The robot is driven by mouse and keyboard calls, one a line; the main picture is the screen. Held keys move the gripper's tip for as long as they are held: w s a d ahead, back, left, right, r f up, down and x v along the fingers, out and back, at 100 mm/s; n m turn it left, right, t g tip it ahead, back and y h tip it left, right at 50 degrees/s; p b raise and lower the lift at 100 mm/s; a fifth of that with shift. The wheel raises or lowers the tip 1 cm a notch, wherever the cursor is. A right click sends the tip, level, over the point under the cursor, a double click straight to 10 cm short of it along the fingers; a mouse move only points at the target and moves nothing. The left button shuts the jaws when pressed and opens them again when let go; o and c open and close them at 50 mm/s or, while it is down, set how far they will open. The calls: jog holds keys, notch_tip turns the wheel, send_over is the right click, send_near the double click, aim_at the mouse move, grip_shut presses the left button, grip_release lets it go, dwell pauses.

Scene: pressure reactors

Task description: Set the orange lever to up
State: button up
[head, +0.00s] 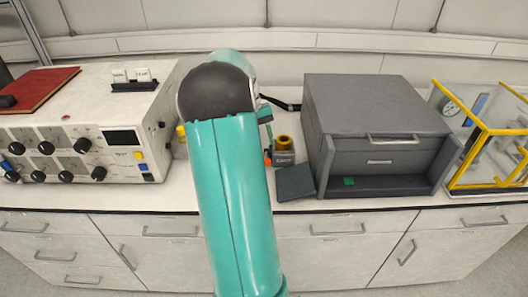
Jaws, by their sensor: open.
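A small orange-red piece (267,159), possibly part of the orange lever, shows at the right edge of my teal arm in the head view. It is next to a small dark grey unit (284,157) with a yellow-orange round top (283,142). My arm covers the area to its left, so I cannot tell the lever's position. My gripper is hidden behind my arm, and its fingertips cannot be seen.
A white control box (85,110) with black knobs stands left. A large grey cabinet (375,120) and a yellow-framed clear case (490,140) stand right. A dark grey flap (295,182) lies at the counter's front. A yellow-topped item (181,131) shows left of my arm.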

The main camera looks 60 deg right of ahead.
jog(key=v, duration=0.7)
jog(key=shift+w+r, duration=0.15)
jog(key=shift+r, duration=0.1)
jog(key=w+a+r+n+t+h, duration=0.1)
jog(key=w+a+r+n+t, duration=0.15)
jog(key=a, duration=0.65)
jog(key=w+a+r+n+t, duration=0.1)
jog(key=w+a+r, duration=0.2)
jog(key=a, duration=0.6)
jog(key=w+a+r+n+t+h, duration=0.1)
jog(key=w+a+r+n, duration=0.1)
jog(key=a, duration=0.8)
jog(key=s+a+f+n+t, duration=0.1)
jog(key=s+a, duration=0.3)
jog(key=a, duration=0.6)
jog(key=s+a+f+n+t+y, duration=0.1)
jog(key=s+a+f+n+t, duration=0.1)
jog(key=a, duration=0.9)
jog(key=shift+s+a+n+t, duration=0.2)
jog(key=shift+s+n+t, duration=0.75)
jog(key=shift+n, duration=0.3)
jog(key=shift+c, duration=1.3)
jog(key=shift+d, duration=0.1)
